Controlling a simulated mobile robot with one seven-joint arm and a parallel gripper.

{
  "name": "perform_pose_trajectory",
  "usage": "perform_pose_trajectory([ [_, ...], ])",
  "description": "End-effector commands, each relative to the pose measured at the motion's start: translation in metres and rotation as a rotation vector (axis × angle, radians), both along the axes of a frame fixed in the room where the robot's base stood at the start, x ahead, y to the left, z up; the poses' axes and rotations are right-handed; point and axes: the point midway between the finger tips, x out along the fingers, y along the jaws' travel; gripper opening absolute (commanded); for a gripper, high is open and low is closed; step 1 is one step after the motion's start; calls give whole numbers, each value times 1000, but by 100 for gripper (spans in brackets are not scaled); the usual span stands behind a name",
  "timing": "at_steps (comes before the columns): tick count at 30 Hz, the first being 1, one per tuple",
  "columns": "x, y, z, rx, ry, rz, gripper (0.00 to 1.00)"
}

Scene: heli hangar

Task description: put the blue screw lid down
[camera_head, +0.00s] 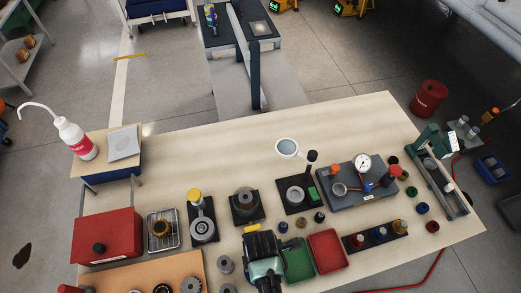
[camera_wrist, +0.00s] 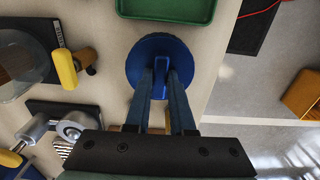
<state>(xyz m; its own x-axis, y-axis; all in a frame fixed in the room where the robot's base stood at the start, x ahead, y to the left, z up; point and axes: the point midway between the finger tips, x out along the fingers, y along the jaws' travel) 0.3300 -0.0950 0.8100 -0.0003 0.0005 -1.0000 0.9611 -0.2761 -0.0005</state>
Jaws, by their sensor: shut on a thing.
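The blue screw lid (camera_wrist: 138,76) is a round blue disc with a raised grip bar across its middle, seen in the wrist view. My gripper (camera_wrist: 160,72) is shut on this bar, with one finger on each side. The lid is over the pale wooden tabletop (camera_wrist: 204,62). I cannot tell whether its underside touches the table. In the head view my arm rises from the bottom edge, and I cannot make out the held lid there.
A green tray (camera_wrist: 175,10) lies just beyond the lid; a red tray (camera_head: 327,250) is beside it in the head view. A yellow-handled tool (camera_wrist: 67,68) stands left of the lid. The table edge is to the right. The back of the workbench (camera_head: 220,150) is clear.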

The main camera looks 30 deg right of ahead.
Motion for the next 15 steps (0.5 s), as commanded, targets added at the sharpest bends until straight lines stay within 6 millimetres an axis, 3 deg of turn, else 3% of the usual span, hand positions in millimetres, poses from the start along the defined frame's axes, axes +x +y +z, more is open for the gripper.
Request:
perform_pose_trajectory([
  [13, 0, 0, -10, 0, -1, 1, 0],
  [14, 0, 0, -9, 0, 0, 0, 25],
  [15, 0, 0, -9, 0, -1, 0, 32],
])
